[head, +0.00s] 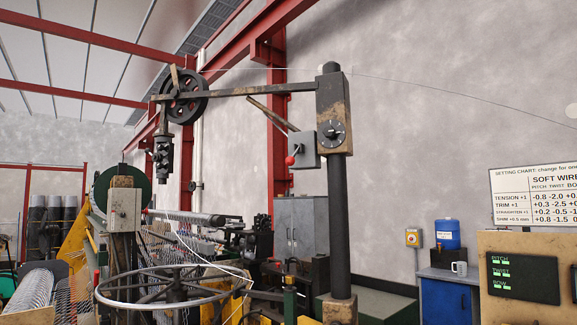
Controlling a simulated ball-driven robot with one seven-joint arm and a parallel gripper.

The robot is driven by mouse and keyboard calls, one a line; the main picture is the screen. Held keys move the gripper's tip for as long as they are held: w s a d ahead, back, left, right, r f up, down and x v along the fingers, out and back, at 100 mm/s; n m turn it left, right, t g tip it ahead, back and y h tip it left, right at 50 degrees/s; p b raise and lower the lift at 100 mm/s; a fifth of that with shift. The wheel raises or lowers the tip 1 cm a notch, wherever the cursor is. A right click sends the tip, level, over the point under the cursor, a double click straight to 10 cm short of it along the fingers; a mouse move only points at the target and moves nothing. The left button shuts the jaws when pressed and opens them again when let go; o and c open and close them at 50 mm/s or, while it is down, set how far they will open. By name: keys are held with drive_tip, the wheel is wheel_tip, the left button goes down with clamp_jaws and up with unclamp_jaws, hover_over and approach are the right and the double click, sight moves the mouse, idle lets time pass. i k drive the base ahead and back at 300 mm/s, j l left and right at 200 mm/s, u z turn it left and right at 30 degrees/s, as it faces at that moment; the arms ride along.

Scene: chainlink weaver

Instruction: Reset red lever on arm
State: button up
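A red ball-topped lever (290,160) sticks out from the left side of a grey switch box (304,149). The box is fixed beside a dark upright post (338,200), below a horizontal arm (250,90) that reaches left to a black pulley wheel (186,97). The lever's exact angle is too small to tell. A dial (333,132) sits on the post's head, right of the box. My gripper is not in view.
A large wire reel (172,290) and weaving machinery stand low on the left. A thin wire runs over the pulley and across to the right. A blue cabinet (447,300) and a control panel (525,278) with green readouts stand at the lower right.

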sight(290, 160)
drive_tip(key=i+j, duration=0.2)
drive_tip(key=i, duration=0.4)
drive_tip(key=i+j+u, duration=0.1)
drive_tip(key=i, duration=0.5)
drive_tip(key=i+j, duration=0.2)
drive_tip(key=i, duration=0.45)
drive_tip(key=j+u, duration=0.05)
